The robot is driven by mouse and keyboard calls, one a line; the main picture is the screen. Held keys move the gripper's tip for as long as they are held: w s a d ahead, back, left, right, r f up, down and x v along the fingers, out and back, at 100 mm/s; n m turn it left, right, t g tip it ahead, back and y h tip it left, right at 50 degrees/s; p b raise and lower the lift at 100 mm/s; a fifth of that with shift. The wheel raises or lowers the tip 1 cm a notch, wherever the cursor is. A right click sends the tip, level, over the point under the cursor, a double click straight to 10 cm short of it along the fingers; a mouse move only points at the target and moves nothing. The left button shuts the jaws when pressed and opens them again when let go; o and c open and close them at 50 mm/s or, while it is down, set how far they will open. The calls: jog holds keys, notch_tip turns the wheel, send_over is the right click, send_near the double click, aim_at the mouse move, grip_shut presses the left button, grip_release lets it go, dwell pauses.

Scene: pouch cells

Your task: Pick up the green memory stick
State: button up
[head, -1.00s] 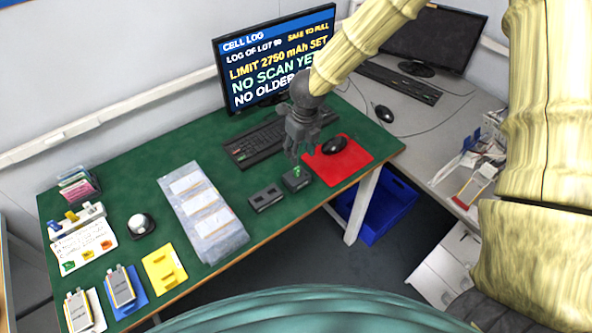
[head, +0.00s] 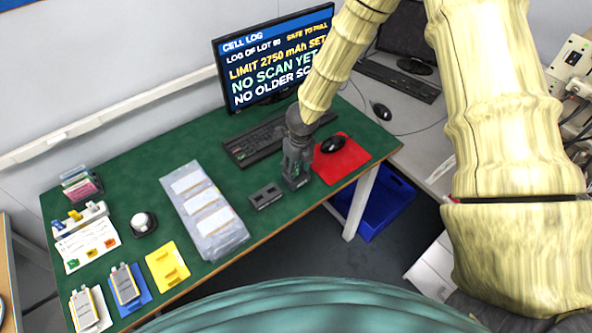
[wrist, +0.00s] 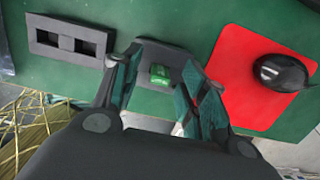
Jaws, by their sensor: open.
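The green memory stick (wrist: 160,74) shows in the wrist view, standing at a small dark block (wrist: 172,56) on the green table. My gripper (wrist: 163,88) is open, with one finger on each side of the stick. Whether either finger touches it cannot be told. In the head view my gripper (head: 295,178) points down over the dark block, and the stick is hidden behind the fingers.
A dark block with two square openings (head: 265,196) lies just left of my gripper. A red mat (head: 342,160) with a black mouse (head: 332,144) lies to the right. A keyboard (head: 262,142) and monitor (head: 272,60) stand behind. Clear sleeves (head: 204,212) lie further left.

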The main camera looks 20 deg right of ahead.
jog(key=shift+w+f, duration=0.1)
jog(key=shift+f, duration=0.5)
jog(key=c, duration=0.8)
jog(key=shift+r, duration=0.15)
